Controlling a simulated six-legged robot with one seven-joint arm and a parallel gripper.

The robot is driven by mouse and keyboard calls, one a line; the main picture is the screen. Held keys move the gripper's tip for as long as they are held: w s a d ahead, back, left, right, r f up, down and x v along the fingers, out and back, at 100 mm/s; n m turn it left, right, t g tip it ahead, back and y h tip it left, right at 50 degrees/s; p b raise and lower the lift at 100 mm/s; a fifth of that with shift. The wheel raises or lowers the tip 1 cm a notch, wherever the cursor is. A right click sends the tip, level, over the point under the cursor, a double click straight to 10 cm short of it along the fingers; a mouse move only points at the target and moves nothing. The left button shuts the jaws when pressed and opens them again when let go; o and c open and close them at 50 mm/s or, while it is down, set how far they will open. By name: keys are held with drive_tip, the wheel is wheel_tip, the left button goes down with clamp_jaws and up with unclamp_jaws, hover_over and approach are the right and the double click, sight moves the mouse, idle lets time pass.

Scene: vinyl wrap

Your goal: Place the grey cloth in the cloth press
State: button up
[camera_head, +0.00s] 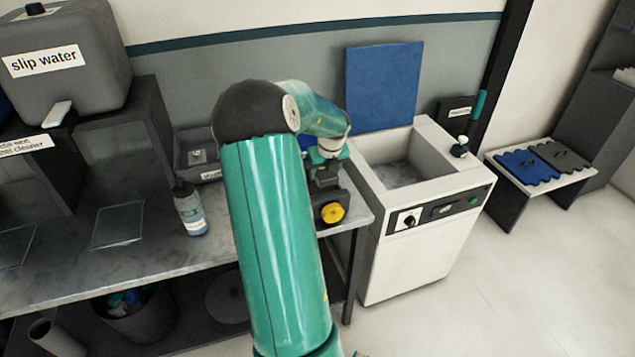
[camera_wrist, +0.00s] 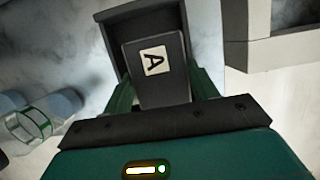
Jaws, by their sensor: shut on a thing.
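My gripper (camera_head: 326,160) is over the right end of the bench, beside the white cabinet. In the wrist view its green fingers (camera_wrist: 163,88) are shut on a dark grey block (camera_wrist: 158,68) with a white "A" label. The block sits within or in front of a darker frame (camera_wrist: 112,45). In the head view my arm hides much of this spot; a dark device with a yellow knob (camera_head: 332,212) shows just below. I cannot single out the grey cloth; a dark grey wavy-edged piece (camera_head: 562,154) lies on the right stand. I cannot tell which thing is the cloth press.
The white cabinet (camera_head: 415,255) has an open basin and an upright blue panel (camera_head: 383,86) behind. A bottle (camera_head: 190,210) stands on the bench (camera_head: 150,245), left of my arm. A blue wavy-edged piece (camera_head: 526,167) lies on the right stand. The floor at right is clear.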

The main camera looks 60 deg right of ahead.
sight(320, 170)
drive_tip(key=shift+w+d+f, duration=0.15)
drive_tip(key=shift+w+f, duration=0.9)
drive_tip(key=shift+f, duration=0.15)
drive_tip(key=shift+a+x, duration=0.2)
drive_tip(key=shift+x, duration=0.7)
drive_tip(key=shift+a+x, duration=0.2)
drive_tip(key=shift+x, duration=0.75)
drive_tip(key=shift+s+f, duration=0.1)
drive_tip(key=shift+f, duration=0.2)
drive_tip(key=o, duration=0.9)
drive_tip(key=shift+o, duration=0.2)
drive_tip(key=v, duration=1.2)
drive_tip(key=shift+r, duration=0.25)
